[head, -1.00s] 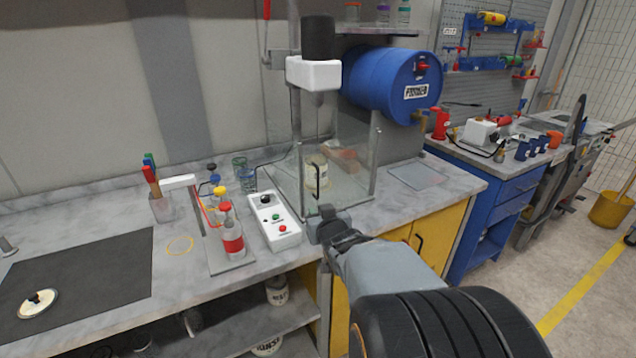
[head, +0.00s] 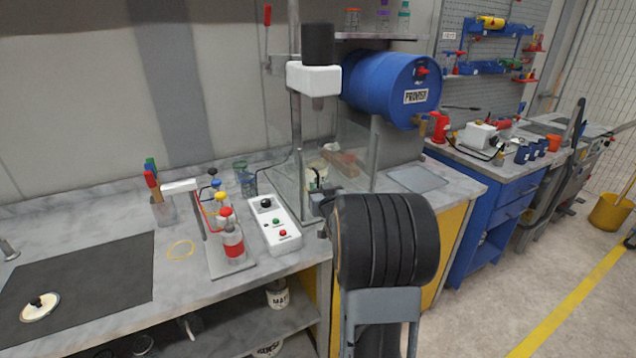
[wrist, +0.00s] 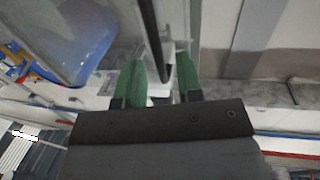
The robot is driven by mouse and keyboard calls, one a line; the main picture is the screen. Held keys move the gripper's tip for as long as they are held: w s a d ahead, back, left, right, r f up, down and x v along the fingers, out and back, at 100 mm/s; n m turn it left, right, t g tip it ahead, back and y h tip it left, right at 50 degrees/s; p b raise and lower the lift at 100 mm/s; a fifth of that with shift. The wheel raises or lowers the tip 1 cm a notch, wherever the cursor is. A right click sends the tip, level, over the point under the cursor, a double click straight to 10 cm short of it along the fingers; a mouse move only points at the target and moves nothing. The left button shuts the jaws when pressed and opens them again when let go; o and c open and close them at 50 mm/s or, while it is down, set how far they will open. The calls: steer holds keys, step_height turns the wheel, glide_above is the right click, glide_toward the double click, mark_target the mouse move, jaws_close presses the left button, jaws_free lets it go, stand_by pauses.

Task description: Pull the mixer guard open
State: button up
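The mixer (head: 314,78) has a black motor and white head above the bench. Its clear guard (head: 348,132) stands around the mixing space and looks closed. A light container (head: 318,168) is behind the panel. The guard's black bar handle (wrist: 150,35) runs between the two green fingers of my gripper (wrist: 161,72) in the wrist view. The fingers are apart, with a gap visible beside the bar; I see no clear grip on it. In the head view my gripper (head: 325,203) is at the guard's lower front, mostly hidden by my arm.
A white control box (head: 274,224) and a rack of coloured-cap bottles (head: 228,240) stand left of the guard. A blue barrel (head: 385,85) sits behind right. A flat plate (head: 417,179) lies right of the guard.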

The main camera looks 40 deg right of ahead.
steer(key=shift+x, duration=1.3)
steer(key=shift+c, duration=0.3)
jaws_close()
